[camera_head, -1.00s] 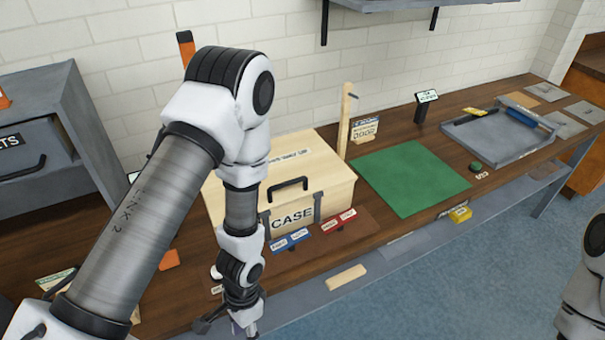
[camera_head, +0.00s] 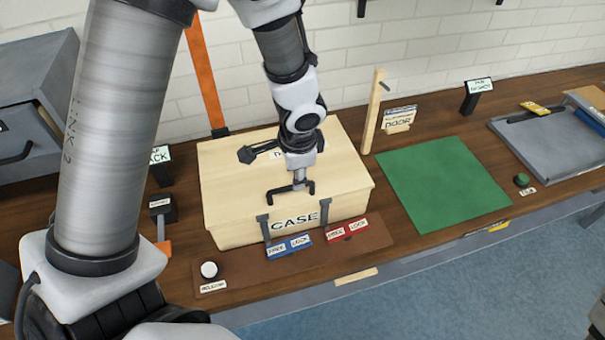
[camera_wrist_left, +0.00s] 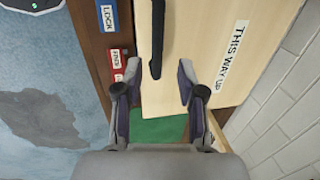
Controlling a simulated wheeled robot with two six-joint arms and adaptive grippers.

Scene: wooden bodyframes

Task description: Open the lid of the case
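The wooden case (camera_head: 225,232) stands on the table with its lid (camera_head: 235,170) down. A dark handle (camera_head: 276,194) is on the lid near its front edge, and two grey clasps are on the front beside the word CASE. My left gripper (camera_head: 300,182) is over the lid, right at the handle, and covers part of it. In the left wrist view my left gripper (camera_wrist_left: 158,72) has its fingers apart, with the end of the handle (camera_wrist_left: 157,40) between the tips. I cannot tell whether they touch it. My right gripper is out of view.
Blue labels (camera_head: 289,246) and red labels (camera_head: 346,229) lie in front of the case. A wooden post (camera_head: 373,112) stands close at its right, by a green mat (camera_head: 440,185). An orange upright (camera_head: 205,80) and a black stand (camera_head: 162,168) are at its left.

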